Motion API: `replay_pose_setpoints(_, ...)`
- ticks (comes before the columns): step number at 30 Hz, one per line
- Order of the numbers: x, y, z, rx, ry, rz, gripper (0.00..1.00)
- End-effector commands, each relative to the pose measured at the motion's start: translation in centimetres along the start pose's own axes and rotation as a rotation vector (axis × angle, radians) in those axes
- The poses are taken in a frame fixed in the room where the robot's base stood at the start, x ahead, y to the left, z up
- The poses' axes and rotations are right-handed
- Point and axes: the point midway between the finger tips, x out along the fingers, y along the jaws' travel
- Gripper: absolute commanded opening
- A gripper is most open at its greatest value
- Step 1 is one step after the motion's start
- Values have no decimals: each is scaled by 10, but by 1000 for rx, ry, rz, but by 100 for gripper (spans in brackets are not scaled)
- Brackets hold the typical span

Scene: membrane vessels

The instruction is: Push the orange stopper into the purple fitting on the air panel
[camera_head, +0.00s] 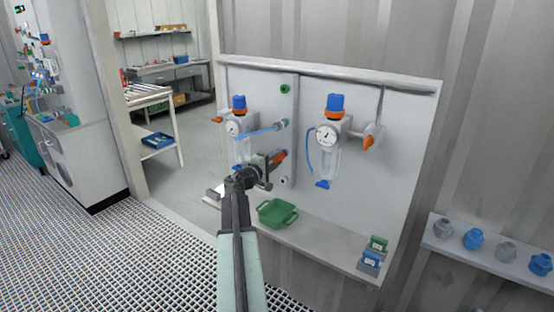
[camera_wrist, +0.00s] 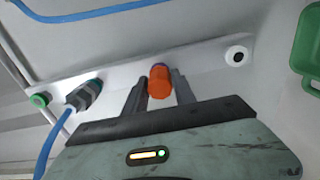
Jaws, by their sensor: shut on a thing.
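The orange stopper (camera_wrist: 160,88) is between the two fingers of my gripper (camera_wrist: 160,92) in the wrist view, and the fingers are shut on it. Its far end is at the white port strip (camera_wrist: 205,65) of the air panel. I cannot tell whether it touches or has entered anything there. In the head view the orange stopper (camera_head: 281,156) shows just beyond my gripper (camera_head: 272,163), in front of the air panel (camera_head: 390,105).
On the strip are a green fitting (camera_wrist: 39,100), a grey connector (camera_wrist: 85,95) with a blue hose, and a white port with a dark hole (camera_wrist: 237,56). A green tray (camera_head: 277,213) sits on the shelf below. Gauge units (camera_head: 328,135) flank the strip.

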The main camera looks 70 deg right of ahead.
Motion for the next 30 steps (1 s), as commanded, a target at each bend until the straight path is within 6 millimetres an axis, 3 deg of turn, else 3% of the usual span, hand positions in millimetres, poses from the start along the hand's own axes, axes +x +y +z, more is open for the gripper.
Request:
replay_pose_setpoints(27, 11, 0, -1, 0, 0, 0, 0)
replay_pose_setpoints(28, 11, 0, -1, 0, 1, 0, 40)
replay_pose_setpoints(30, 10, 0, 0, 0, 1, 0, 57)
